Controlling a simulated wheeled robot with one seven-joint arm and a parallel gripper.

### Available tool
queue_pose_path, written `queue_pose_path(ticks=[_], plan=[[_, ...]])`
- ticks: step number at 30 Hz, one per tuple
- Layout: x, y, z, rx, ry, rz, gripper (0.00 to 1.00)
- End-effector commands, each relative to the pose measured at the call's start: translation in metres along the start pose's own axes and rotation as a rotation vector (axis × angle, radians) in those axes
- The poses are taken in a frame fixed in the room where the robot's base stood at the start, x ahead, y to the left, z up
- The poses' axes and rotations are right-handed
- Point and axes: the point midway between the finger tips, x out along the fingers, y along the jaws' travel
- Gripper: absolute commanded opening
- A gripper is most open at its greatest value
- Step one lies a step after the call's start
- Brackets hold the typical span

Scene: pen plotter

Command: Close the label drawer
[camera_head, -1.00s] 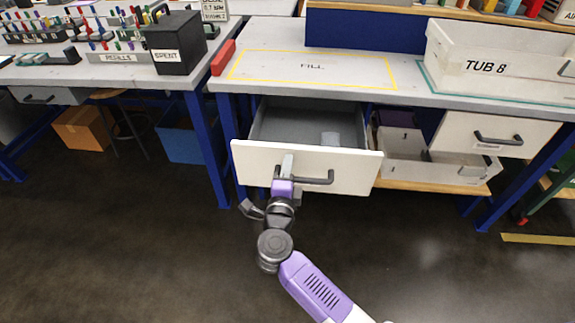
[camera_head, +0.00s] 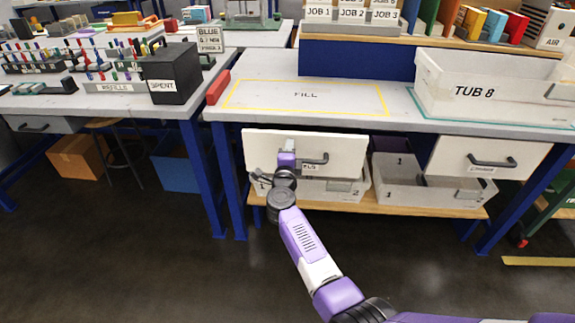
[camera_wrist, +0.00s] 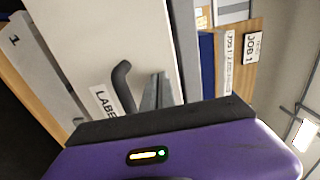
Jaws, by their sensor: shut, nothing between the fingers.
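The label drawer (camera_head: 345,147) has a white front with a dark handle (camera_head: 315,160) under the bench top. Its front sits at the bench's front edge and no drawer interior shows. A label plate below the handle is partly hidden by my arm; it reads "LABE" in the wrist view (camera_wrist: 105,103). In the wrist view the fingers (camera_wrist: 157,90) point at the white front beside the handle. I cannot tell whether they touch it.
Another drawer (camera_head: 455,155) to the right is shut. Grey bins (camera_head: 425,192) stand on the wooden shelf (camera_head: 400,208) below. Tub 8 (camera_head: 480,108) and an empty FILL outline (camera_head: 350,97) are on the bench top. The floor in front is clear.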

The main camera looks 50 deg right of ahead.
Motion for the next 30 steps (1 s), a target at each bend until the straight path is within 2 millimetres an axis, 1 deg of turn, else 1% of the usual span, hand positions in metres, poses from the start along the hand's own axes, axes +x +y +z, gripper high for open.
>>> queue_pose_path(ticks=[1,3,6,10,16,30], plan=[[0.011,0.003,0.000,0.001,0.002,0.000,0.00],[0.022,0.003,0.000,0.001,0.001,0.000,0.00],[0.034,0.002,0.000,0.001,0.001,0.000,0.00],[0.045,0.001,0.000,0.000,0.001,0.000,0.00],[0.052,0.000,0.000,0.000,-0.001,0.000,0.00],[0.053,-0.002,-0.002,0.000,0.001,0.000,0.00]])
